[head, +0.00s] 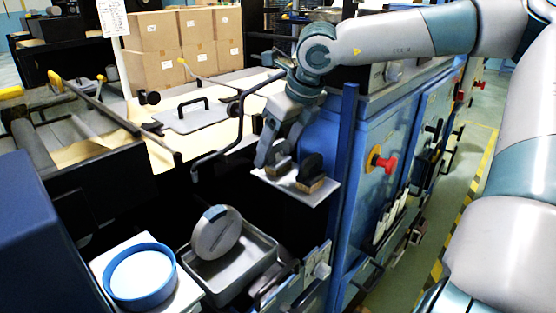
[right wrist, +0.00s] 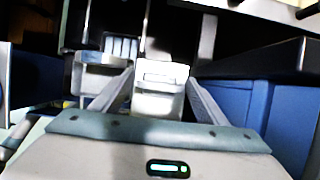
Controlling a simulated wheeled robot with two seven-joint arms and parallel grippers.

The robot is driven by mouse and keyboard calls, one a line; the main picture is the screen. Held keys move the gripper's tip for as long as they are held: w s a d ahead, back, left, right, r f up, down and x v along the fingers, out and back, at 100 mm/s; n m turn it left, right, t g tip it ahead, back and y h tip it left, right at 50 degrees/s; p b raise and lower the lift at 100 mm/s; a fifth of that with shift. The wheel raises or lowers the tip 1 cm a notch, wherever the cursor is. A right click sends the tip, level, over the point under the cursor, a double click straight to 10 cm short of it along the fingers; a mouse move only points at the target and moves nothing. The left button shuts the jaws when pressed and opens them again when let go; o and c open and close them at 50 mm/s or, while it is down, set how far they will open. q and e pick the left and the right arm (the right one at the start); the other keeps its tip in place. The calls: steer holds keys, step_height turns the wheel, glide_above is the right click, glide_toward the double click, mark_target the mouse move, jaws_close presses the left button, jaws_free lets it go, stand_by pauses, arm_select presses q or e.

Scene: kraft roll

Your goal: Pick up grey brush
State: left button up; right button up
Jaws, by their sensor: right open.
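The grey brush (head: 282,167) stands on a small light shelf (head: 298,186) at the middle of the head view, its tan bristles low and its top partly hidden by my gripper. A black brush (head: 311,168) with tan bristles stands to its right on the same shelf. My right gripper (head: 274,153) points down over the grey brush and is open. In the right wrist view a pale grey block, seemingly the grey brush (right wrist: 160,88), lies between the spread fingers; I cannot tell whether they touch it. My left gripper is not in view.
A blue post (head: 343,165) and blue cabinet with a red knob (head: 387,164) stand right of the shelf. A bent dark bar (head: 240,125) passes left of my gripper. Below are a grey tray (head: 252,283) with a round disc (head: 216,232) and a blue-rimmed dish (head: 140,275).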

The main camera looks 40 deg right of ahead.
mark_target(278, 144)
steer(key=c, duration=1.2)
steer(key=shift+o, duration=0.2)
steer(key=shift+r, duration=0.1)
step_height(278, 144, up, 10)
steer(key=shift+f+b, duration=0.1)
steer(key=shift+b, duration=0.35)
